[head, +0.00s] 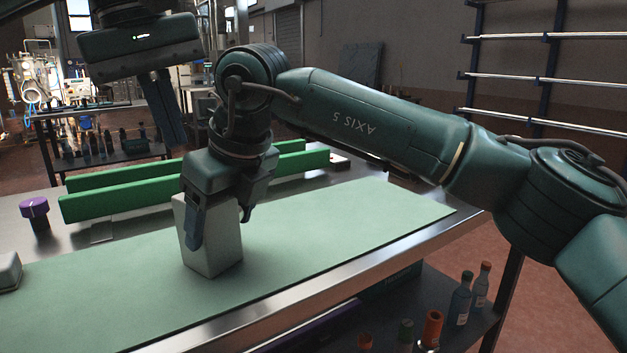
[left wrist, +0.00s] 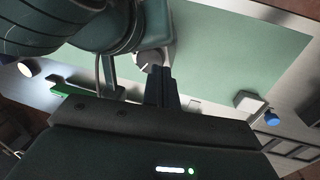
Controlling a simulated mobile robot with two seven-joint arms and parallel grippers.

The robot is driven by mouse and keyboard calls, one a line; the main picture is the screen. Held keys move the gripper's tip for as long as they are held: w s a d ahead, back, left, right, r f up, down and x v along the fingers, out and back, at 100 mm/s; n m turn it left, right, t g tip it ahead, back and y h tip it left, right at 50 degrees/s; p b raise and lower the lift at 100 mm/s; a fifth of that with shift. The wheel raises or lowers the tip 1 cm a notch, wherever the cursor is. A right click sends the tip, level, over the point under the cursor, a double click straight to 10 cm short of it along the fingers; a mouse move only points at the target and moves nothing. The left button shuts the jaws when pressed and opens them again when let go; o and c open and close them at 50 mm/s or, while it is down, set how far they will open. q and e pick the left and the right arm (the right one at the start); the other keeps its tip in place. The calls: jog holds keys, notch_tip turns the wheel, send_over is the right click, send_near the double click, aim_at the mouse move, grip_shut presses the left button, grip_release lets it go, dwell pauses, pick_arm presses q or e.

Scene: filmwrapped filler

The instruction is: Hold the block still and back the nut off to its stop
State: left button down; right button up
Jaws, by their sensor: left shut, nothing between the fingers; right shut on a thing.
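A pale grey block (head: 220,248) stands upright on the green mat (head: 330,235) in the head view. My right gripper (head: 219,228) reaches down over it and is shut on it, one finger on each side. My left gripper (head: 174,138) is shut and empty, in the air behind and above the block, apart from it. In the left wrist view my left gripper's fingers (left wrist: 158,74) point towards a pale faceted piece (left wrist: 150,58) beside my right arm. I cannot tell whether that piece is the nut. The block's top is hidden by my right gripper in the head view.
Two green bars (head: 110,203) lie along the table behind the mat. A purple-topped knob (head: 35,208) stands at the left. Another grey block (head: 8,272) is at the left edge. Bottles (head: 460,300) stand on a lower shelf. The mat's right part is clear.

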aim_at(183, 201)
pick_arm(q)
notch_tip(183, 201, down, 6)
jog(key=w+a, duration=0.2)
jog(key=shift+a+r+n, duration=0.15)
jog(key=shift+a+n, duration=0.15)
dwell(0.5)
jog(key=shift+d, duration=0.25)
dwell(0.5)
jog(key=shift+s+d, duration=0.1)
jog(key=shift+s, duration=0.1)
jog(key=shift+s+d, duration=0.25)
jog(key=shift+s, duration=0.3)
jog(key=shift+s, duration=0.1)
jog(key=shift+s+d, duration=0.25)
jog(key=shift+d, duration=0.05)
